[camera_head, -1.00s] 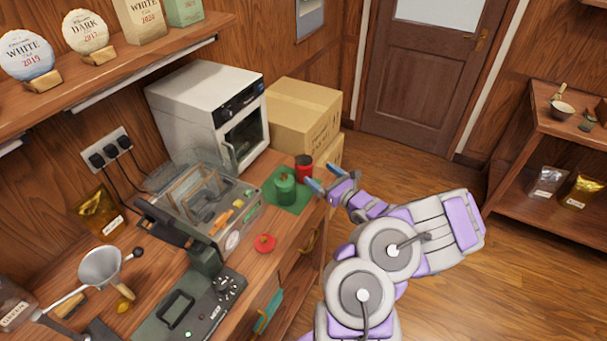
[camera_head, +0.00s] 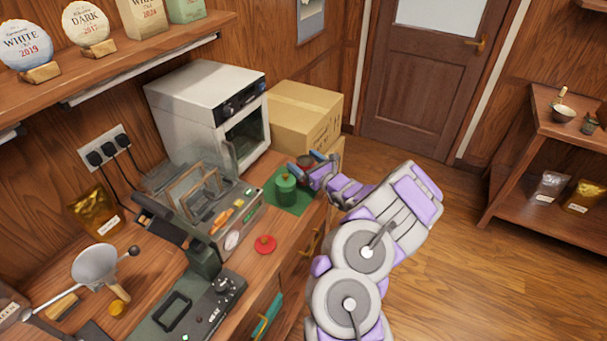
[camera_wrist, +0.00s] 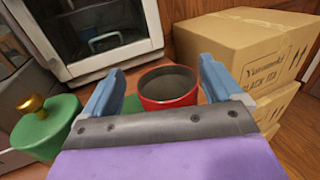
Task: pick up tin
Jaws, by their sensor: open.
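The red tin (camera_wrist: 166,98) stands open, without a lid, on the counter by the boxes. In the wrist view it lies ahead between the two blue fingers of my gripper (camera_wrist: 158,78), which is open. I cannot tell whether either finger touches it. In the head view my gripper (camera_head: 306,160) largely covers the red tin. A green tin (camera_head: 286,190) with a lid and gold knob stands on a green mat (camera_head: 303,204), close left of my gripper; it also shows in the wrist view (camera_wrist: 47,132). A red lid (camera_head: 265,244) lies on the counter nearer the front.
A white oven (camera_head: 190,95) stands behind the tins. Stacked cardboard boxes (camera_head: 303,112) stand close on the right. A clear-sided case (camera_head: 240,212) with small items sits left of the green tin. Open floor lies right of the counter.

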